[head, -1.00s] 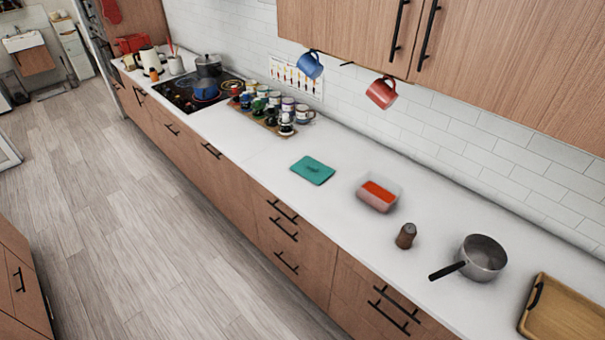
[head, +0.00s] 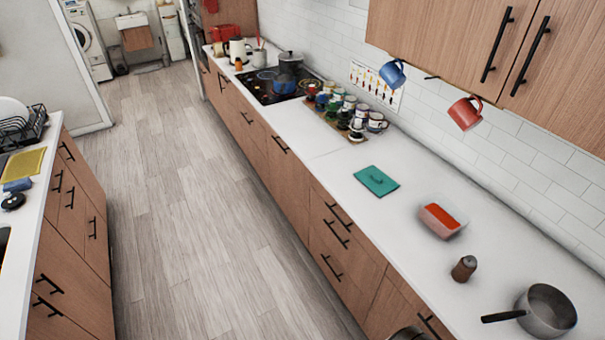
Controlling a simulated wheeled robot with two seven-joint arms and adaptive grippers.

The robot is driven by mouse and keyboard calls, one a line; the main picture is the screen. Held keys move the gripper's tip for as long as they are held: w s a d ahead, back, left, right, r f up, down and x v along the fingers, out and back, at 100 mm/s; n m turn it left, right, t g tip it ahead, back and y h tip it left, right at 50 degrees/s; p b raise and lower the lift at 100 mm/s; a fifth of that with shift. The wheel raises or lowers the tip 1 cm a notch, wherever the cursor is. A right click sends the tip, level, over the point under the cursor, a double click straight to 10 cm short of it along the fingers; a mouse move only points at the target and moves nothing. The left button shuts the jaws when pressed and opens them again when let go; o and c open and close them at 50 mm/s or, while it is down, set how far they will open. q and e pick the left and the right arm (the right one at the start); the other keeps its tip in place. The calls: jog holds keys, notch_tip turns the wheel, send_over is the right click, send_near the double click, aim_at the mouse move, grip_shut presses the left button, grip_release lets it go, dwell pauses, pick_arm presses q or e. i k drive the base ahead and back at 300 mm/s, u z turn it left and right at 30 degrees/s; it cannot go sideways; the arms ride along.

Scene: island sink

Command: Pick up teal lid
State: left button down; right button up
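The teal lid (head: 377,181) lies flat on the white countertop (head: 340,162), with a small raised handle on its top. It is near the middle of the counter, left of an open clear container (head: 443,217) with red contents, and apart from it. Nothing covers the lid. Neither of my grippers can be made out in the head view. A small dark rounded piece shows at the bottom edge, too cut off to identify.
A brown shaker (head: 464,268) and a saucepan (head: 547,311) stand right of the container. Several jars and mugs (head: 347,112) stand behind the lid, before the stove (head: 268,86). Blue (head: 393,74) and red (head: 464,113) mugs hang above. Open floor (head: 190,220) separates the counter from an island (head: 75,230).

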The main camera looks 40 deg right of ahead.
aim_at(379, 183)
jog(key=u, duration=0.45)
jog(key=i, duration=1.75)
jog(key=z, duration=2.15)
